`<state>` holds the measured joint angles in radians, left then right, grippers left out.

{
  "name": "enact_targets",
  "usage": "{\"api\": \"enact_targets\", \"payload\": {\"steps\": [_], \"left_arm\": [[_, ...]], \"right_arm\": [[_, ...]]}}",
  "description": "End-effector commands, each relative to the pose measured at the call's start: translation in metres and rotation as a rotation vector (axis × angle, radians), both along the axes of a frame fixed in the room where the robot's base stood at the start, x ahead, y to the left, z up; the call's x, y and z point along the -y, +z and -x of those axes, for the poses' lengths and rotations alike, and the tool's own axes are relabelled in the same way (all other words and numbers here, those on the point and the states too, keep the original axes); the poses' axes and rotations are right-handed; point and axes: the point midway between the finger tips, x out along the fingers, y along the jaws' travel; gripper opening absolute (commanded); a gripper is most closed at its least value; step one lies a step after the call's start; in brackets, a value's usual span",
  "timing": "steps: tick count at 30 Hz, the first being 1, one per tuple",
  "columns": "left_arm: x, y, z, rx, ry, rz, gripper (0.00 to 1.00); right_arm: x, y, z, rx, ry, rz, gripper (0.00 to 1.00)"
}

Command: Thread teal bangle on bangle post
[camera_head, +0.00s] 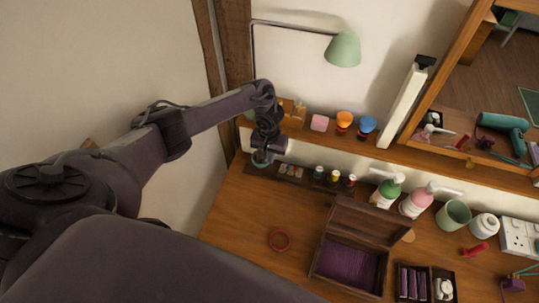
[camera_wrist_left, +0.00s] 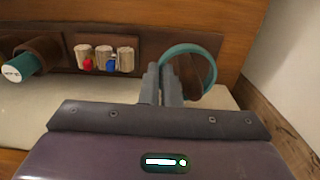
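The teal bangle (camera_head: 262,158) is at the tip of my left gripper (camera_head: 268,149), over the back left of the wooden desk in the head view. In the left wrist view, my left gripper (camera_wrist_left: 167,84) has its fingers close together on the left part of the bangle's rim (camera_wrist_left: 212,48), with the ring opening to the right. A dark brown form (camera_wrist_left: 200,66) shows through the ring; I cannot tell whether it is the bangle post or part of the rack, or whether the ring is around it. No bangle post is clearly identifiable. My right gripper is not in view.
A dark rack (camera_wrist_left: 60,50) with several small pots runs along the desk's back, beside the bangle. A red bangle (camera_head: 280,240) lies on the desk. An open wooden box (camera_head: 350,258) stands right of it. A shelf (camera_head: 375,146) is above; the desk's left front is clear.

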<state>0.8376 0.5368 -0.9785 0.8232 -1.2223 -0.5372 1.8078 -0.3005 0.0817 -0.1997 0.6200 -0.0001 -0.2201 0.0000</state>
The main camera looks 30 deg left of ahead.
Motion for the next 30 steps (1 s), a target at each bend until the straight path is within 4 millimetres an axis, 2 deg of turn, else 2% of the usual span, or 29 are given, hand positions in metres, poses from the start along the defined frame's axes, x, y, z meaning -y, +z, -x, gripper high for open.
{"api": "enact_targets", "payload": {"steps": [17,30], "left_arm": [[0.0,-0.001,0.0,0.0,0.0,0.0,0.0],[0.001,-0.011,0.0,0.001,-0.001,0.001,0.0]], "right_arm": [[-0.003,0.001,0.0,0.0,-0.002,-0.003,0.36],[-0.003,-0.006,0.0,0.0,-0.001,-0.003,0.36]]}}
